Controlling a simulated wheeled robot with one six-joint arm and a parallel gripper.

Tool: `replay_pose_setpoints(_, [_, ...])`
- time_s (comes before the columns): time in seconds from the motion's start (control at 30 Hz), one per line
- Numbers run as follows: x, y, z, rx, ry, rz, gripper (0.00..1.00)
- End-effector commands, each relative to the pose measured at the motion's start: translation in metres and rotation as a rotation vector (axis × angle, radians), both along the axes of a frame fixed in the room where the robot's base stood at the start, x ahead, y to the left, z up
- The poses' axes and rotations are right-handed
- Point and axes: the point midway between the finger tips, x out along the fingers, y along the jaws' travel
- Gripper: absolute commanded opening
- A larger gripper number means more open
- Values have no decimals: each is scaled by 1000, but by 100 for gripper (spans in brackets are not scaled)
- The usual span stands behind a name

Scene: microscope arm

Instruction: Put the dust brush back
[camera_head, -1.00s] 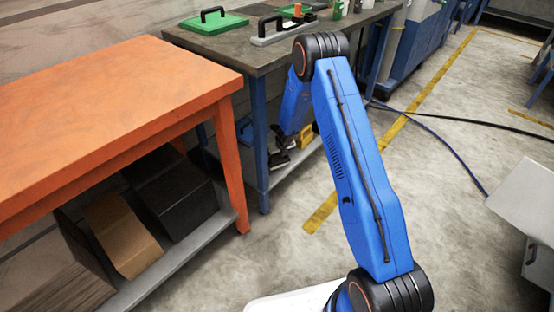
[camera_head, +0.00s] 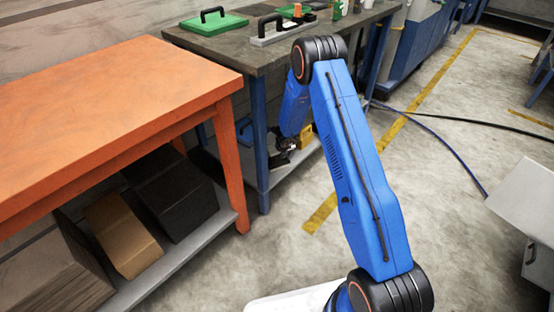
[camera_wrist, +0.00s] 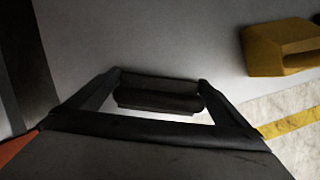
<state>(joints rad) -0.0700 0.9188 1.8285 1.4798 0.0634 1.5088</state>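In the wrist view, my gripper (camera_wrist: 160,88) has its two dark fingers well apart. A plain black block-like piece (camera_wrist: 160,101) spans the space between the fingertips and seems to touch both. It may be the dust brush, but no bristles show. I cannot tell whether the fingers grip it or only stand around it. In the head view, my gripper (camera_head: 286,146) is small and dark, low under the dark workbench top (camera_head: 255,62), over its pale lower shelf (camera_head: 292,160). A dark piece shows at its tip. No clear brush holder is visible.
A yellow block (camera_wrist: 285,50) with an opening lies on the shelf, right of my gripper; it also shows in the head view (camera_head: 305,137). The blue bench leg (camera_head: 260,145) stands left. An orange table (camera_head: 110,110) is further left. Open floor lies right.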

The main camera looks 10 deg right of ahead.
Motion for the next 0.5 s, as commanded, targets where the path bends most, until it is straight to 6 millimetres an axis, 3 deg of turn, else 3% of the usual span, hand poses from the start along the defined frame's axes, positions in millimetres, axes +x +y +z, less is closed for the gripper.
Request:
replay_pose_setpoints(0.2, [0,0,3,0,0,1,100])
replay_pose_setpoints(0.5, [-13,-3,35,0,-1,1,100])
